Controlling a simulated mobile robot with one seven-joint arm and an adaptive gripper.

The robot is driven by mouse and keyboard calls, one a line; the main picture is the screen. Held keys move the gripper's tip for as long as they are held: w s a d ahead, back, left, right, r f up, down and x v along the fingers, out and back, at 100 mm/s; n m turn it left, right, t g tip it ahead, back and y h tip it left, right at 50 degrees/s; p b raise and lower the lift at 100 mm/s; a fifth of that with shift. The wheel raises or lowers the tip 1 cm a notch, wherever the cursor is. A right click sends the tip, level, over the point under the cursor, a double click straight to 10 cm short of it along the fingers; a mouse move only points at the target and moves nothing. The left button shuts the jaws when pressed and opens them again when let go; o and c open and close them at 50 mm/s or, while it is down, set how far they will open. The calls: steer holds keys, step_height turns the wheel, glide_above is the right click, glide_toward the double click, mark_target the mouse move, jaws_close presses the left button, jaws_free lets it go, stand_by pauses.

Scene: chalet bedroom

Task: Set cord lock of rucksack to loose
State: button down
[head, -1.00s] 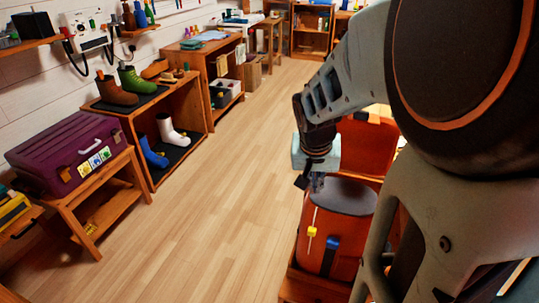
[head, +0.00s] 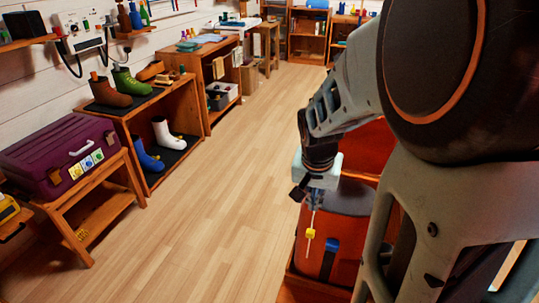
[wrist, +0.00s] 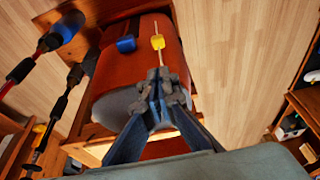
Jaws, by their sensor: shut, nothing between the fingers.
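The rucksack (head: 349,238) is an orange-red upright cylinder with a dark grey top, at the lower right of the head view. It also shows in the wrist view (wrist: 135,75). A pale cord runs down its side, carrying a yellow cord lock (head: 310,233), seen in the wrist view (wrist: 157,42) too. A blue piece (head: 331,246) sits beside the cord lock. My gripper (head: 316,206) is shut and empty, at the rucksack's upper edge just above the cord lock. In the wrist view its fingertips (wrist: 161,76) lie in line with the cord; contact cannot be told.
The rucksack stands on a low wooden stand (head: 303,286), with another orange-red item (head: 358,150) behind it. A purple case (head: 62,155) on a bench and a boot shelf (head: 128,125) line the left wall. The wooden floor (head: 215,200) between is clear.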

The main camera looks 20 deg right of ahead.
mark_target(310, 235)
steer(key=x, duration=0.4)
steer(key=b+x, duration=0.1)
steer(key=x, duration=0.3)
steer(key=s+b+x, duration=0.1)
steer(key=x, duration=0.3)
steer(key=shift+a+f, duration=0.25)
steer(key=shift+a, duration=0.15)
step_height(310, 235, down, 10)
steer(key=b, duration=0.8)
steer(key=shift+r, duration=0.2)
step_height(310, 235, up, 4)
steer(key=p, duration=0.3)
steer(key=shift+w, duration=0.1)
steer(key=p+v, duration=0.2)
steer(key=v, duration=0.8)
